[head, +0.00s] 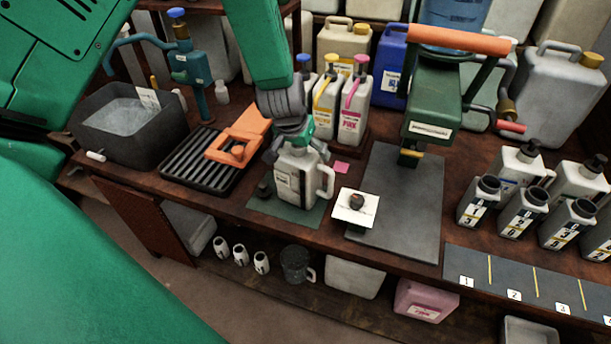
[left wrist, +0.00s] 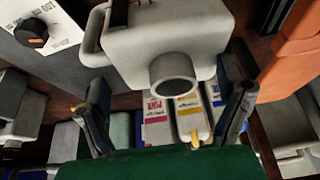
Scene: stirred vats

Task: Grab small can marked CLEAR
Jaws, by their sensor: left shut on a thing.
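A small white can (head: 300,184) with a side handle and a label too small to read stands upright on a green mat (head: 265,205) at the bench's front edge. My left gripper (head: 297,138) comes down from above and is shut on the top of this can. In the left wrist view the white can (left wrist: 165,40) shows its open round neck between my two fingers (left wrist: 165,110). The fingers hide part of the can's top in the head view. My right gripper is not in view.
Several small coloured-label cans (head: 354,108) stand close behind. An orange-handled part (head: 238,143) lies on a black rack (head: 195,165) to the left. A green press (head: 433,100) and a white card with a knob (head: 355,205) are to the right. Grey-white bottles (head: 522,212) stand further right.

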